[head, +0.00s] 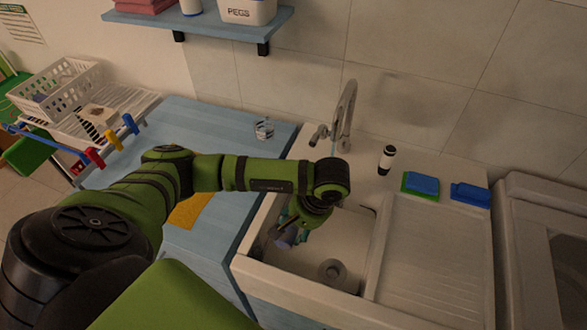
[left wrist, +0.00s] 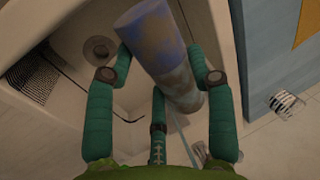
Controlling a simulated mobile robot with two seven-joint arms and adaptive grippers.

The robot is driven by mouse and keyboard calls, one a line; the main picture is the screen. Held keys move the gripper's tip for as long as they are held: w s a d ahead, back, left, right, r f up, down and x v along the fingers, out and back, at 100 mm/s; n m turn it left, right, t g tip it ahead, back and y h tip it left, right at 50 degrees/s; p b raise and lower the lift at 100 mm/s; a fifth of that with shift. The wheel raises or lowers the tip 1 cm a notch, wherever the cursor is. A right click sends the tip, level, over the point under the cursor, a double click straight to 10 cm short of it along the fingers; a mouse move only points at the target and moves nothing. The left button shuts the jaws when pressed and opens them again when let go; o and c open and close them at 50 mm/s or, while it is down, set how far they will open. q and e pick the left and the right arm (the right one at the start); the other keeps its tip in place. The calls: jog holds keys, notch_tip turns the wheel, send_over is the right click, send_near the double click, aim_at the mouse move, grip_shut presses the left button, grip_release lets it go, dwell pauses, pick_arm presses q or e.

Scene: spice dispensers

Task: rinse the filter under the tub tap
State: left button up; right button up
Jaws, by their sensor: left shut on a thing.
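The filter is a cylinder, blue-grey with brownish patches, in the left wrist view (left wrist: 158,45). In the head view its end (head: 286,236) shows low over the basin. My left gripper (head: 298,218) reaches down into the tub (head: 252,268). Its teal fingers (left wrist: 163,75) are shut on the filter, which is tilted. The tub tap (head: 350,100) arches up behind my wrist. A thin pale streak hangs below its spout; I cannot tell whether it reaches the filter. My right gripper is in neither view.
The drain (head: 332,270) lies in the basin floor. A ridged draining board (head: 425,255) is right of it, with blue sponges (head: 470,194) and a dark bottle (head: 387,160) behind. A clear glass (head: 264,129) and orange cloth (head: 190,210) are on the blue counter.

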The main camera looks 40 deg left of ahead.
pick_arm(q)
jog(key=w+d+f+b, duration=0.1)
jog(key=w+f+b, duration=0.1)
jog(key=w+b, duration=0.7)
jog(key=shift+w+f, duration=0.3)
jog(key=shift+w, duration=1.65)
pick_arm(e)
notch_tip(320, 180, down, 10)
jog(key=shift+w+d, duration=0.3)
pick_arm(q)
jog(key=shift+d, duration=0.1)
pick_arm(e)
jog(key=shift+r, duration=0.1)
pick_arm(q)
jog(key=shift+d+b, duration=0.1)
jog(key=shift+b, duration=0.2)
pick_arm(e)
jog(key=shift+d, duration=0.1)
pick_arm(q)
jog(key=shift+s+d, duration=0.1)
jog(key=shift+d, duration=0.4)
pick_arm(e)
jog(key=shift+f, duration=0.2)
pick_arm(q)
jog(key=shift+a, duration=0.2)
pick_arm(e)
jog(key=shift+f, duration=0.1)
